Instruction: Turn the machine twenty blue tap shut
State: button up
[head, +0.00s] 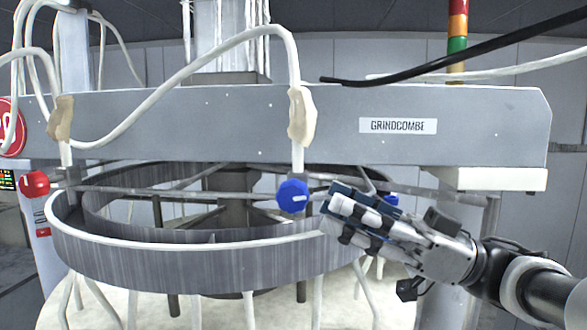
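A round blue tap (293,196) with a short pale mark across its face sits under the white hose at the middle of the grey beam. A second blue tap (391,199) shows partly behind my gripper, farther right. My gripper (333,208) comes in from the right, its fingertips pointing left at the first tap, a little to its right. It does not appear to hold the tap. The two fingers lie close together in this view, and the gap between them is not clear. No machine number is fully readable here.
The grey beam (220,118), labelled GRINDCOMBE, crosses above. A curved grey band with a pale rim (190,268) is below the tap. A red knob (34,184) and a cut-off red round sign (10,128) are at left. A black cable (440,62) hangs at upper right.

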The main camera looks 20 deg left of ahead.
aim_at(292, 181)
jog(key=p+x, duration=0.1)
jog(key=x, duration=0.6)
jog(key=shift+s+a+r, duration=0.1)
jog(key=shift+a, duration=0.2)
jog(key=shift+c, duration=0.4)
grip_shut()
